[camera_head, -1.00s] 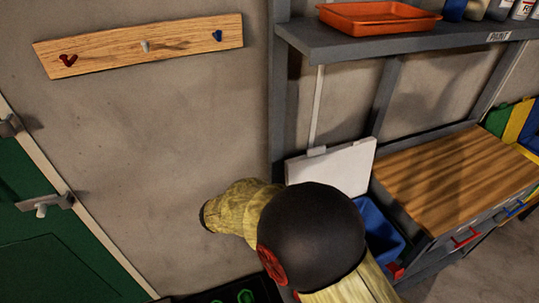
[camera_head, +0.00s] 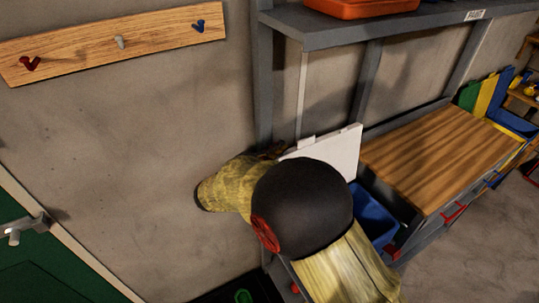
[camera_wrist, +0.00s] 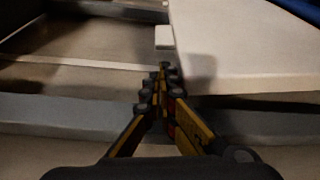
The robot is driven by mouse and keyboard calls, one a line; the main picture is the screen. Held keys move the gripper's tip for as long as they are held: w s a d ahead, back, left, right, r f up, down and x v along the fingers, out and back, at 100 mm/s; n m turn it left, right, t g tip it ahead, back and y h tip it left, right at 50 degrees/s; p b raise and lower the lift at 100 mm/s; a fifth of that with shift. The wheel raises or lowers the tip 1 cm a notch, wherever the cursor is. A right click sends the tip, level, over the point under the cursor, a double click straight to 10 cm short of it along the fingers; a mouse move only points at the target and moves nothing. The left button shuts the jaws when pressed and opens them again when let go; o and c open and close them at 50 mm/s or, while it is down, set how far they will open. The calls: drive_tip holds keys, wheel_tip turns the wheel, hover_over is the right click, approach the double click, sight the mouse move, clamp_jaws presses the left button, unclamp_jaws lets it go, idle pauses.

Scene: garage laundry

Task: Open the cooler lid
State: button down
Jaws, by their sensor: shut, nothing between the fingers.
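The cooler has a blue body (camera_head: 372,213) and a white lid (camera_head: 340,152). The lid stands raised, roughly upright, at the back of the body near the wall. My arm covers the lower left of the lid and part of the body. In the wrist view my gripper (camera_wrist: 162,75) is shut and empty, its yellow and black fingers together. The lid (camera_wrist: 250,45) fills the upper right there, with a small white tab (camera_wrist: 164,37) just beyond the fingertips. The fingertips are close to the lid's left edge; I cannot tell whether they touch it.
A grey shelf (camera_head: 390,28) with an orange tray (camera_head: 360,8) hangs above the cooler. A wood-topped workbench (camera_head: 440,155) stands right of it. Floor at the lower right is clear.

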drive_tip(key=x, duration=0.3)
drive_tip(key=shift+w+d, duration=0.1)
drive_tip(key=shift+d, duration=0.05)
drive_tip(key=shift+s+d+b, duration=0.2)
drive_tip(key=shift+s+b, duration=0.15)
drive_tip(key=shift+b, duration=0.4)
drive_tip(key=shift+m, duration=0.6)
drive_tip(key=shift+s+d+r+b, duration=0.25)
drive_tip(key=shift+s+d, duration=0.2)
drive_tip(key=shift+s, duration=0.25)
drive_tip(key=shift+s+d+r+b, duration=0.1)
drive_tip(key=shift+s+d+b, duration=0.2)
drive_tip(key=shift+s+d, duration=0.3)
drive_tip(key=shift+s+d+r+b, duration=0.2)
drive_tip(key=shift+s+d+b, duration=0.15)
drive_tip(key=shift+s, duration=0.4)
